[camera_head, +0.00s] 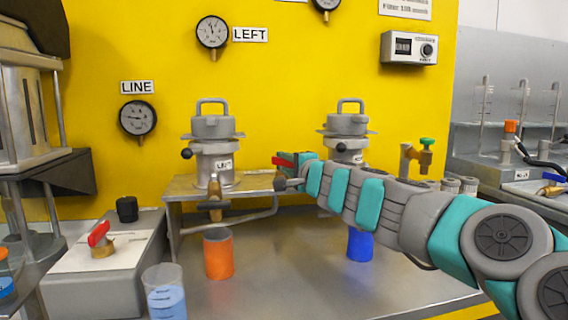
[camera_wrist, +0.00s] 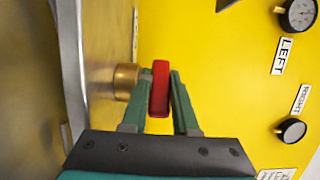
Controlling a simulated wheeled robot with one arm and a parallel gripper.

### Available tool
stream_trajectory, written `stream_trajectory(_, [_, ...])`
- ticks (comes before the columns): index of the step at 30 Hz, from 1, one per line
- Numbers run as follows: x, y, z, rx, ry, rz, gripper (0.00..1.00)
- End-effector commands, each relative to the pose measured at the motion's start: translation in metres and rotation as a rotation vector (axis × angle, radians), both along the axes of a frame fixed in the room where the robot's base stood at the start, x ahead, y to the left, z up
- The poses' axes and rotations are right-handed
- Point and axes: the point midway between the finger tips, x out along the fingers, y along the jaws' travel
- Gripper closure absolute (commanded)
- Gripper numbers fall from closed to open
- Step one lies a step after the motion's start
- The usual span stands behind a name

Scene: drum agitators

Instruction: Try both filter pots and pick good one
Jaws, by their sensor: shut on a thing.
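Two grey filter pots with handled lids stand on a raised metal stand (camera_head: 180,188): the left pot (camera_head: 213,165) and the right pot (camera_head: 346,125), whose lower part is hidden by my arm. My gripper (camera_head: 296,161) is between them, shut on a red valve handle (camera_head: 283,161). In the wrist view my gripper (camera_wrist: 160,76) has the red handle (camera_wrist: 159,92) between its fingers, beside a brass valve body (camera_wrist: 126,81). An orange cup (camera_head: 218,258) stands below the left pot's brass tap (camera_head: 215,197). A blue cup (camera_head: 360,246) stands below the right side.
Gauges labelled LINE (camera_head: 137,117) and LEFT (camera_head: 212,32) hang on the yellow wall; another is cut off at the top. A red-handled valve (camera_head: 99,237) sits on a block at left. A clear beaker (camera_head: 164,293) holds bluish liquid. A timer box (camera_head: 409,48) is on the wall.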

Motion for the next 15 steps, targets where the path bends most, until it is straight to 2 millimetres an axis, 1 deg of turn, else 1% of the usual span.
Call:
stream_trajectory(6, [0.0024, -0.0020, 0.0004, -0.001, -0.004, 0.050, 1.00])
stream_trajectory(15, [0.0003, -0.0014, 0.0018, 0.001, -0.002, 0.126, 1.00])
